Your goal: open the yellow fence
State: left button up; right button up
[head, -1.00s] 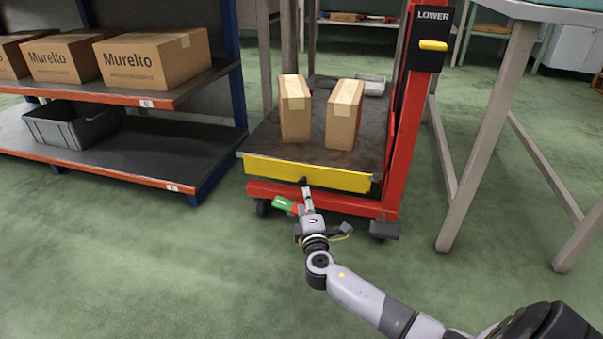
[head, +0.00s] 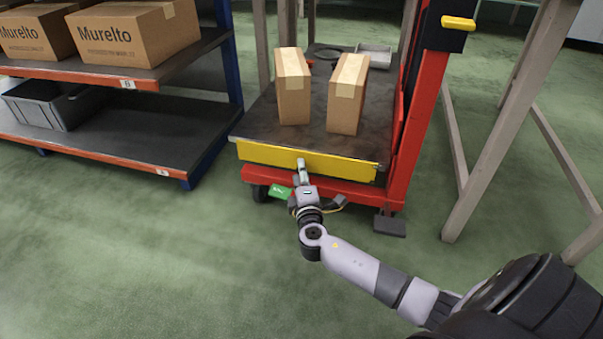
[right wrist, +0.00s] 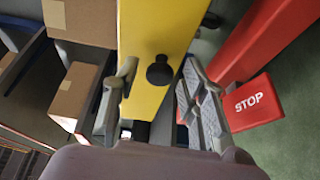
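The yellow fence (head: 345,169) is a flat bar along the front edge of the red cart's dark platform, and it stands upright. In the right wrist view the fence (right wrist: 155,30) runs down the middle, with a round black knob (right wrist: 159,71) on its face. My right gripper (head: 302,163) is at the front of the fence, left of its middle. In the right wrist view its fingers (right wrist: 160,80) are apart, one on each side of the knob, with nothing clamped between them. The knob is hidden in the head view. My left gripper is not in view.
Two cardboard boxes (head: 293,88) (head: 345,97) stand on the platform behind the fence. The cart's red post (head: 418,125) rises at right, with table legs (head: 510,120) beyond. A shelf (head: 130,140) stands left. A green pedal (head: 280,191) and a red STOP pedal (right wrist: 253,103) sit low.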

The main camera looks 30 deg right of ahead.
grip_shut()
dwell(0.6)
